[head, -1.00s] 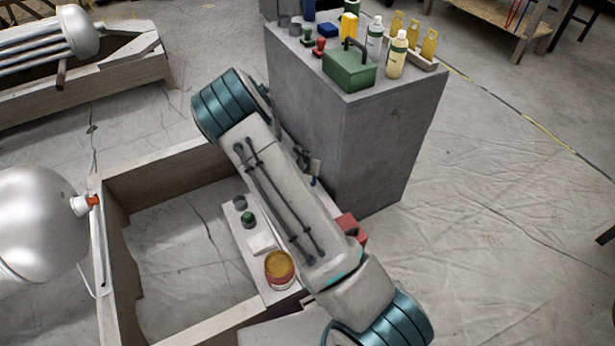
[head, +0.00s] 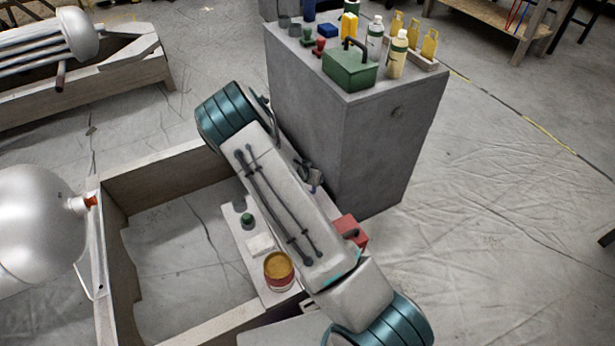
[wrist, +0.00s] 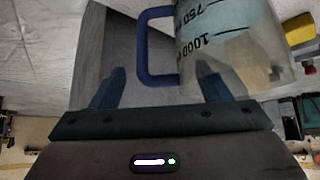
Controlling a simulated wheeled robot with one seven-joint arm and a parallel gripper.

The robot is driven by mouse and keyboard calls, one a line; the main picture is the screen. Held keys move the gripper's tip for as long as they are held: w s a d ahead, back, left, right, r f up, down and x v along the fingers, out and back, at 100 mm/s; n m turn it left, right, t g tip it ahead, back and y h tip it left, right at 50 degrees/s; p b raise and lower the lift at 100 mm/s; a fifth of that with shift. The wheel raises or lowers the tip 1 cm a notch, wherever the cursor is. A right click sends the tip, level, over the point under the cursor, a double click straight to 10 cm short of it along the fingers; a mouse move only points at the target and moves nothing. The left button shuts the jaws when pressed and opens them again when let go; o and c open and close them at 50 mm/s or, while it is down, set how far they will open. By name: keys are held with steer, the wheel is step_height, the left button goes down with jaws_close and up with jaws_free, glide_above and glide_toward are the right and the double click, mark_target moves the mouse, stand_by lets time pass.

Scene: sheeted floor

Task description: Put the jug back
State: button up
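The jug (wrist: 232,60) shows in the wrist view as a clear vessel with dark measure marks, among them 750 and 1000. Its blue handle (wrist: 143,48) sticks out to the left. My gripper (wrist: 162,88) is open, with its two blue fingers spread apart. The handle appears in the gap between the fingers, nearer the left one, and I see no finger closed on it. The jug's body is behind the right finger. In the head view my arm hides the gripper, and I cannot make out the jug clearly.
A grey cabinet (head: 380,140) carries a green toolbox (head: 350,68), bottles (head: 397,55) and small items. A light board (head: 246,240) beside my arm holds a red-and-yellow tin (head: 279,270). A red box (head: 350,231) lies right of my arm.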

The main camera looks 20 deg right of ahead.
steer(key=shift+r, duration=0.1)
steer(key=s+a+r+n+g+y+p, duration=0.2)
steer(key=s+a+r+y, duration=0.15)
steer(key=s+r, duration=0.7)
steer(key=s+a+r+n+g+y+p, duration=0.15)
steer(key=s+a+r, duration=0.5)
steer(key=r, duration=0.75)
steer(key=s+d+r+n, duration=0.2)
steer(key=s+r, duration=0.3)
steer(key=s, duration=0.2)
steer(key=s+d+r+n+g, duration=0.1)
steer(key=s+d+r+n, duration=0.1)
steer(key=s+r, duration=0.3)
steer(key=s, duration=0.3)
steer(key=shift+s, duration=0.25)
step_height(320, 180, up, 23)
steer(key=t+p, duration=0.1)
steer(key=p, duration=1.9)
steer(key=shift+a, duration=0.15)
steer(key=shift+f+m, duration=0.1)
steer(key=shift+m, duration=0.15)
